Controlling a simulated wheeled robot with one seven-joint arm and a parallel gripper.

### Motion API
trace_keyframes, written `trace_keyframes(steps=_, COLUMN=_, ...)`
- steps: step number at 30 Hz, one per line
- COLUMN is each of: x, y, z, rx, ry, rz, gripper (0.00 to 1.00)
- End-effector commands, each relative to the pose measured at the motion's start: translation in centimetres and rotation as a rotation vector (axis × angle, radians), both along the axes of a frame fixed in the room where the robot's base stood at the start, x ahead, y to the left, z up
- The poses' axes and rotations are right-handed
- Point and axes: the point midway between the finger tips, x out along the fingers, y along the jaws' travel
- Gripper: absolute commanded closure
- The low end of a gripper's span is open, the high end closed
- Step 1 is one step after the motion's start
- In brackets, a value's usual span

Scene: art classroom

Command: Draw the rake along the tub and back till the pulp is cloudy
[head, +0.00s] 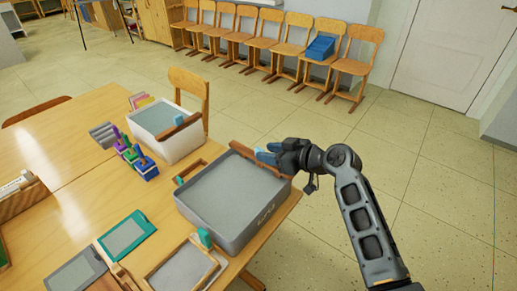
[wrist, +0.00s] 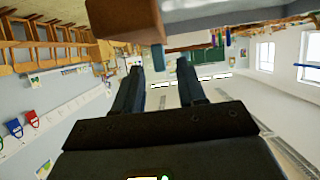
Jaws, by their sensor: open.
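The grey tub (head: 236,238) stands at the table's right end, filled with flat grey pulp (head: 232,190). A brown wooden rake bar (head: 242,151) lies along its far right rim; it also shows in the wrist view (wrist: 125,18), close above the fingers. A small blue-teal piece (wrist: 158,52), which looks like the rake's handle, shows just past the fingertips. My gripper (head: 266,154) is at the tub's far right edge by the bar, its fingers apart. The wrist view shows my open gripper (wrist: 158,72) with nothing clearly held. The fingers partly hide the rake.
A white tub (head: 170,150) with its own brown bar stands behind left. A chair (head: 190,88) stands behind the table. Floor to the right is clear.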

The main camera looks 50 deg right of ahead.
Motion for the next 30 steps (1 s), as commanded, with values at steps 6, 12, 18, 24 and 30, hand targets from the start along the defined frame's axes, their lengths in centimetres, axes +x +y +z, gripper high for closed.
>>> trace_keyframes(steps=6, x=2.8, y=0.1, z=-1.0, rx=-0.001, ry=-0.001, rz=0.001, gripper=0.6)
trace_keyframes(steps=12, x=3.7, y=0.2, z=-1.5, rx=-0.001, ry=0.0, rz=0.0, gripper=0.6)
trace_keyframes(steps=18, x=3.8, y=0.2, z=-1.5, rx=-0.001, ry=0.0, rz=0.0, gripper=0.6)
trace_keyframes(steps=24, x=3.7, y=0.2, z=-1.5, rx=-0.001, ry=0.0, rz=0.0, gripper=0.76)
trace_keyframes(steps=30, x=3.7, y=0.1, z=-1.5, rx=-0.001, ry=0.0, rz=0.0, gripper=0.95)
